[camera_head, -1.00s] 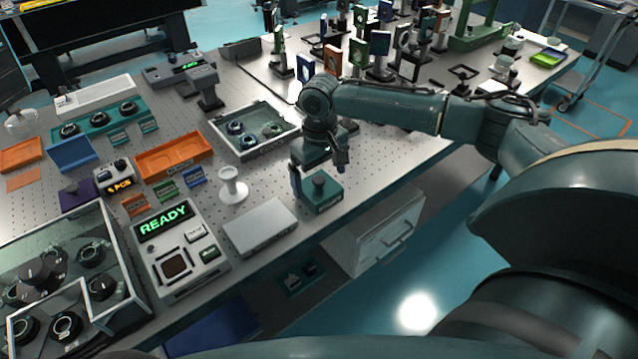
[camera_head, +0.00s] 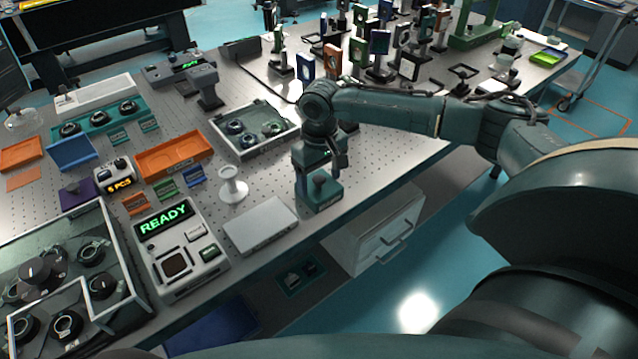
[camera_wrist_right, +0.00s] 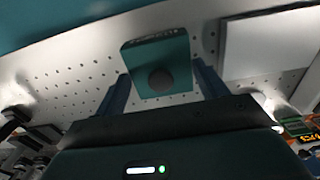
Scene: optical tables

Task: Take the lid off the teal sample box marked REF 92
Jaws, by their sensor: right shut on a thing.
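The teal sample box (camera_head: 325,203) stands near the front edge of the perforated table. A small light label runs along one side of the box, too blurred to read. My right gripper (camera_head: 319,190) is down over the box from above. Whether the lid sits fully on the box is hard to tell. My left gripper is out of view.
A flat grey case (camera_head: 260,225) and a white spool-like stand (camera_head: 232,186) are left of the box. A device reading READY (camera_head: 165,222) is further left. Optics mounts crowd the back; bare table lies to the right.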

